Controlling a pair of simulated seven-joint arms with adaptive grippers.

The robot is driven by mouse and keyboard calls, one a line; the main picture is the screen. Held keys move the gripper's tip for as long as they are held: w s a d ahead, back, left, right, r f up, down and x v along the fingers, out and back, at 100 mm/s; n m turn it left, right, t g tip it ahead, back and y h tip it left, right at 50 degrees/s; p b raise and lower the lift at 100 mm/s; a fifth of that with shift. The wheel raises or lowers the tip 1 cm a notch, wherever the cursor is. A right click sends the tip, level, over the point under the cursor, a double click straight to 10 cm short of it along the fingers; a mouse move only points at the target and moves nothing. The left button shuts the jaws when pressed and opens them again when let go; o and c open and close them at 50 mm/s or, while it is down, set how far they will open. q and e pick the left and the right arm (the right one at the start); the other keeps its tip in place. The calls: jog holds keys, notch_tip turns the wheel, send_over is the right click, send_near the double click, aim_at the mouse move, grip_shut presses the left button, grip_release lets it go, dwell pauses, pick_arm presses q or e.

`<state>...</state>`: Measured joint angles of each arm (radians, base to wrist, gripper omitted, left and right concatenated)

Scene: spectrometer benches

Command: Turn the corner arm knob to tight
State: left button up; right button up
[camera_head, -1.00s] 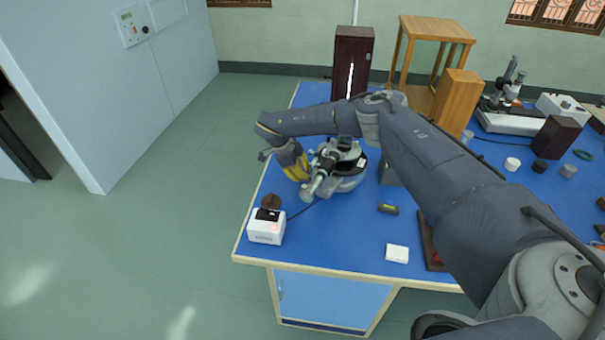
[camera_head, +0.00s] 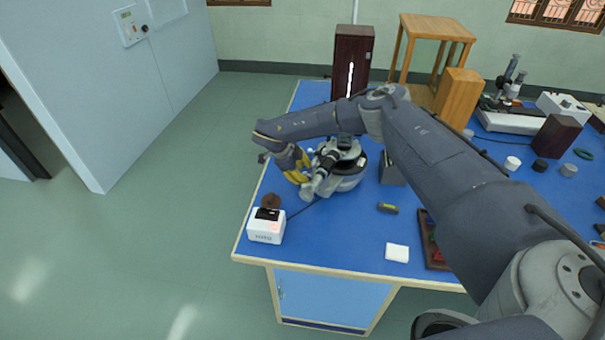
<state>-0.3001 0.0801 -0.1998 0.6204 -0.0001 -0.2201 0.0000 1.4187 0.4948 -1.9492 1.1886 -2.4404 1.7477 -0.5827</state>
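A spectrometer (camera_head: 343,168) with a grey round base and telescope tubes stands near the left corner of the blue bench. My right arm reaches over the bench from the right. Its gripper (camera_head: 299,173), with yellow finger parts, is at the left side of the spectrometer, close to a tube end. I cannot tell whether it touches the instrument, or whether its fingers are open or shut. The corner arm knob cannot be made out; it is too small or hidden by my gripper and wrist. My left gripper is not in view.
A white lamp box (camera_head: 266,226) with a dark top sits at the bench's front left corner. A dark tall box (camera_head: 351,62) with a bright slit stands behind. A small cylinder (camera_head: 387,208), a white block (camera_head: 397,252) and a dark tray (camera_head: 430,236) lie right of the spectrometer.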

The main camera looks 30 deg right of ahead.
jog(key=shift+s+a+f, duration=0.1)
jog(key=shift+s+a, duration=0.05)
jog(key=v, duration=0.8)
dwell(0.5)
